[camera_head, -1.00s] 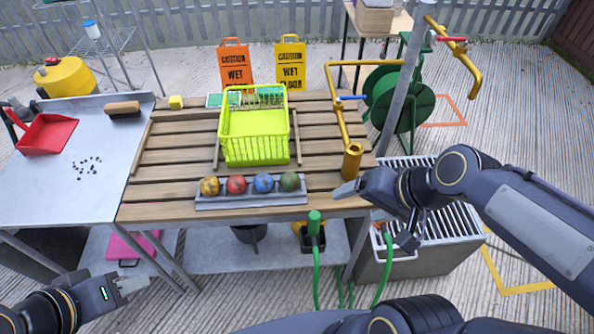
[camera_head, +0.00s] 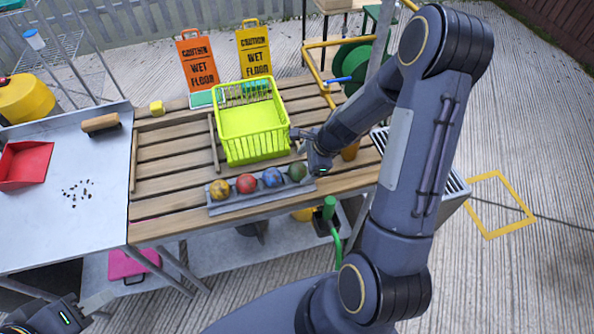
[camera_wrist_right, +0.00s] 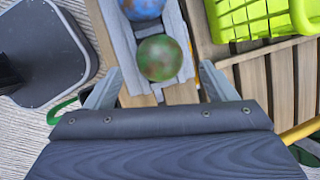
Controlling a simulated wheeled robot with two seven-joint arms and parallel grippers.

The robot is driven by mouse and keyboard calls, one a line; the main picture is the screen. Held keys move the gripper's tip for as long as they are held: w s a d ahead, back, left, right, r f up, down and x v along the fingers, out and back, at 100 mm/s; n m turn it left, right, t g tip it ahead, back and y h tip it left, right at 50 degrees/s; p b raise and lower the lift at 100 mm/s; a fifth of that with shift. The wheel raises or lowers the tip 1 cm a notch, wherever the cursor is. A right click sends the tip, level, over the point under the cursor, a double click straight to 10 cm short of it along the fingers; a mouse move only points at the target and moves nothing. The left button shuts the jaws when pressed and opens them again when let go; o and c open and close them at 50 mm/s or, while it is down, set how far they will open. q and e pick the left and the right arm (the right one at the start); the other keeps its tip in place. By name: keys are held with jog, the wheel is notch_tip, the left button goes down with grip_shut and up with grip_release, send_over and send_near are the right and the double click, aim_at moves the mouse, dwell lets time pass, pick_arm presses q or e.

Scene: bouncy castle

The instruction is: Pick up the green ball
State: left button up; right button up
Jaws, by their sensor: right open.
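The green ball (camera_head: 297,172) is the rightmost of the balls in a grey tray (camera_head: 262,196) on the wooden table. In the right wrist view the green ball (camera_wrist_right: 160,58) lies between and beyond the two fingertips, in the tray beside the blue ball (camera_wrist_right: 143,8). My right gripper (camera_wrist_right: 160,88) is open and empty, its fingers pointing at the tray's end. In the head view my right gripper (camera_head: 301,146) is just above and beside the green ball, partly hidden by its own wrist. My left gripper (camera_head: 85,315) is low at the left, its fingers barely visible.
A lime basket (camera_head: 252,120) stands directly behind the tray. Blue (camera_head: 272,178), red (camera_head: 246,184) and yellow (camera_head: 219,189) balls fill the tray to the left. A yellow pipe (camera_head: 318,68) rises at the table's right. Bare slats lie left of the basket.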

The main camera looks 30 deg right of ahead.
aim_at(302, 167)
jog(key=x, duration=0.3)
jog(key=shift+f, duration=0.3)
jog(key=c, duration=1)
